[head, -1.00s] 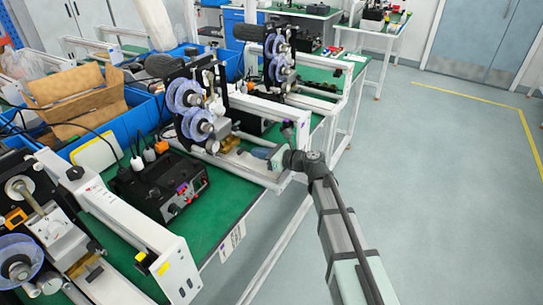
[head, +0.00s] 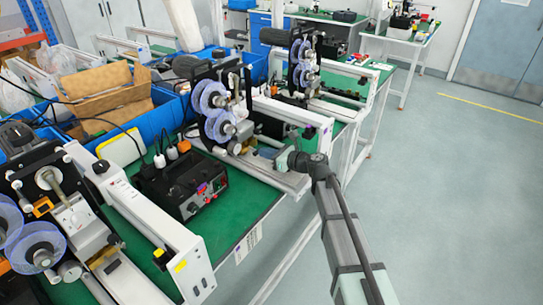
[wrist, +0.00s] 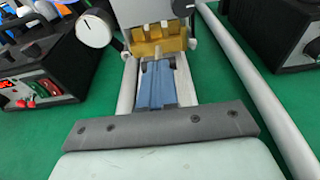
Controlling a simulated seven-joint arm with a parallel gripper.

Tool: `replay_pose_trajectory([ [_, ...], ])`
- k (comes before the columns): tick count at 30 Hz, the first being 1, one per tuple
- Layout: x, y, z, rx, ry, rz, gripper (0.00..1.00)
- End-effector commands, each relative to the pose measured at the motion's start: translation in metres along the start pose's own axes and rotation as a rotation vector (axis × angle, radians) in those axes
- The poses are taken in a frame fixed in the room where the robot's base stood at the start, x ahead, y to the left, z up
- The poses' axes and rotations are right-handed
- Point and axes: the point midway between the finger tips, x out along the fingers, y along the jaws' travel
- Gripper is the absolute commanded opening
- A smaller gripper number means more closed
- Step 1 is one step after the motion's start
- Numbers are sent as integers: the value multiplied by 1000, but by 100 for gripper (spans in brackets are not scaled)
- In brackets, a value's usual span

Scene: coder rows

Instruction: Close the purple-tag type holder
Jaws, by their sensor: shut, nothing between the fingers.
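The coder in the middle of the head view carries clear blue reels (head: 213,97) and a white arm with a small purple mark (head: 309,132). Its brass-coloured type holder (wrist: 158,46) shows at the top centre of the wrist view, below a pale metal block. I cannot tell from these frames how far out the holder stands. My gripper (wrist: 157,68) is shut and empty, its blue fingers pointing at the brass front from just before it. In the head view my gripper (head: 267,153) is low at the coder's front. Whether the fingertips touch the holder is unclear.
A black control box (head: 184,186) stands on the green bench left of my gripper. Another coder with blue reels (head: 38,246) is at the near left, and one more (head: 304,62) stands behind. A round white knob (wrist: 94,29) sits left of the holder. The right floor is clear.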

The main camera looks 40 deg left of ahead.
Motion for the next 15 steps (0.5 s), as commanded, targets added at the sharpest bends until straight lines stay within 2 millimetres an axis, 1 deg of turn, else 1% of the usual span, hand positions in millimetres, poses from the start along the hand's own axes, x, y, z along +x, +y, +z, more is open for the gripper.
replay_pose_trajectory([
  [1, 11, -2, 2, -1, 0, 1, 0],
  [3, 18, -1, 4, -1, 0, 0, 0],
  [15, 20, 0, 5, 1, -4, 1, 0],
])
